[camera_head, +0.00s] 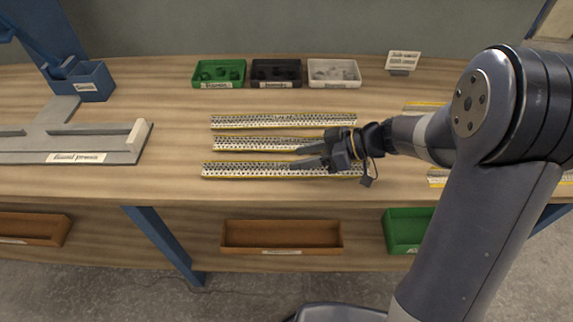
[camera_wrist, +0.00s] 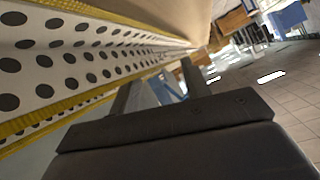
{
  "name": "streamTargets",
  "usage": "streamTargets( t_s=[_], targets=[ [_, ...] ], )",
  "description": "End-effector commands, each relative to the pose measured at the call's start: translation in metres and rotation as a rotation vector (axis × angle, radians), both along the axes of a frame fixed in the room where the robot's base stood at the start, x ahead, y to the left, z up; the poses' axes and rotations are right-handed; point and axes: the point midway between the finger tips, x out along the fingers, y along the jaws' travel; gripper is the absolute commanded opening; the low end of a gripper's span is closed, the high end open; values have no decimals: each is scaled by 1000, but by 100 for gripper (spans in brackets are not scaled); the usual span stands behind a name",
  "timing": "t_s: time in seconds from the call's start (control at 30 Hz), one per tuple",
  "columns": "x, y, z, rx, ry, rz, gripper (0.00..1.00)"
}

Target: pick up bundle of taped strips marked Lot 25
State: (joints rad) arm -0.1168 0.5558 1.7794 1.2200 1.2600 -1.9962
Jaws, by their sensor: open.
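Three long white strips with dark dots and yellow edges lie one behind another on the wooden bench: a back strip (camera_head: 284,121), a middle strip (camera_head: 250,143) and a front strip (camera_head: 240,170). No Lot 25 mark is legible, so I cannot tell which bundle bears it. My gripper (camera_head: 297,158) is open, with its fingers pointing left over the middle and front strips. It hides parts of both. In the wrist view, a dotted strip (camera_wrist: 80,70) runs close along the upper left, beside my gripper (camera_wrist: 155,82). Nothing shows between the fingers.
Green (camera_head: 219,84), black (camera_head: 276,84) and white (camera_head: 333,84) trays stand at the back. A grey fixture (camera_head: 100,148) sits at the left. More yellow-edged strips (camera_head: 424,106) show partly behind my arm. An orange bin (camera_head: 282,235) and a green bin (camera_head: 402,230) sit below the bench top.

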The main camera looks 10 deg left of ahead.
Motion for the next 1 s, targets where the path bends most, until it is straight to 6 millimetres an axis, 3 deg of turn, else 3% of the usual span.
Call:
streamTargets(
  t_s=[0.13,0.4,1.0],
  targets=[
    [-2,15,-7,-1,0,1,45],
    [-2,18,-9,0,0,-1,45],
    [-2,17,-9,0,-1,-2,0]
  ],
)
